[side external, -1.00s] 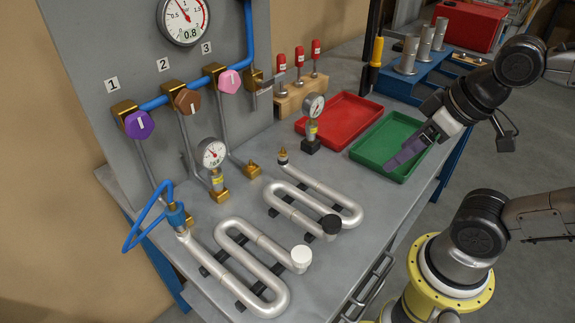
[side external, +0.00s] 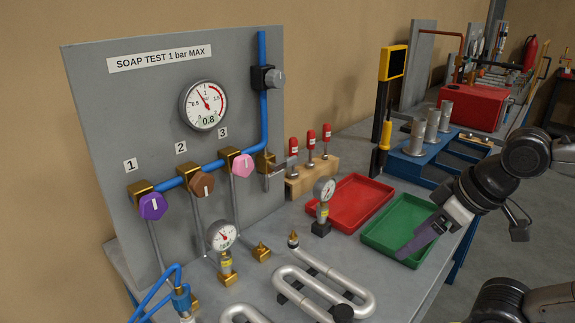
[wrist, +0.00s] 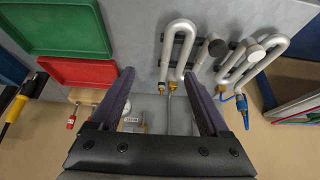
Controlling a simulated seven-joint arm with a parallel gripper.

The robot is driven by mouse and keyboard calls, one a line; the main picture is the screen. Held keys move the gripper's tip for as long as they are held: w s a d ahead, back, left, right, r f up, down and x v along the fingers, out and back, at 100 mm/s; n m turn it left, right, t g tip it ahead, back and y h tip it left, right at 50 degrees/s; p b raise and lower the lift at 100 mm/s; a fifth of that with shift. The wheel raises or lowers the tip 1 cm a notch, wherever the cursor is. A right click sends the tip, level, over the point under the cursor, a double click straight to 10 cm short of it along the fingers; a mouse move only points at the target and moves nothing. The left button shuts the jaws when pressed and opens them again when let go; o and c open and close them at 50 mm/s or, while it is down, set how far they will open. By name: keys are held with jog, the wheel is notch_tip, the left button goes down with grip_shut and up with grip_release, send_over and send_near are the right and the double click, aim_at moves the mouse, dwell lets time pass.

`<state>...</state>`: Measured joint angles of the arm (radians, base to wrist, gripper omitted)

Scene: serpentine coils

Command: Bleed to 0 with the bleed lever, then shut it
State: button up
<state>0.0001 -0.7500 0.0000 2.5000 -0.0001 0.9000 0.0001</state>
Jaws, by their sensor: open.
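The bleed lever (side external: 284,165) appears to be the small grey handle on the brass block (side external: 265,162) at the right end of the blue pipe (side external: 225,161). The large panel gauge (side external: 204,105) has a digital readout of 0.8. My gripper (side external: 414,246) is open and empty, over the green tray (side external: 372,246), well to the right of the lever and apart from it. The wrist view shows its two dark purple fingers spread (wrist: 159,76) with nothing between the tips. I cannot make out the lever in the wrist view.
Purple (side external: 152,206), brown (side external: 201,184) and pink (side external: 243,165) knobs sit on the panel. Serpentine coils (side external: 335,285) lie in front.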

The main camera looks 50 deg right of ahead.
jog(key=shift+c, duration=1.1)
jog(key=shift+s+d+f+m, duration=0.1)
jog(key=shift+s+d+m, duration=0.05)
jog(key=shift+m, duration=0.25)
jog(key=shift+c, duration=0.3)
jog(key=w+d+r+m+g+h, duration=0.1)
jog(key=w+d+r+g+h, duration=0.1)
jog(key=d+h, duration=0.4)
jog(key=w+d+r+m+g+h, duration=0.1)
jog(key=w+d+r+g+h, duration=0.2)
jog(key=d, duration=0.5)
jog(key=w+a+r+n+t+h, duration=0.1)
jog(key=w+r+n+t+h, duration=0.15)
jog(key=w+t+h, duration=0.65)
jog(key=n+t+y, duration=0.3)
jog(key=n+y, duration=0.2)
jog(key=n, duration=0.4)
send_near(292, 163)
jog(key=x, duration=1)
jog(key=shift+w+d, duration=0.25)
jog(key=shift+w, duration=0.05)
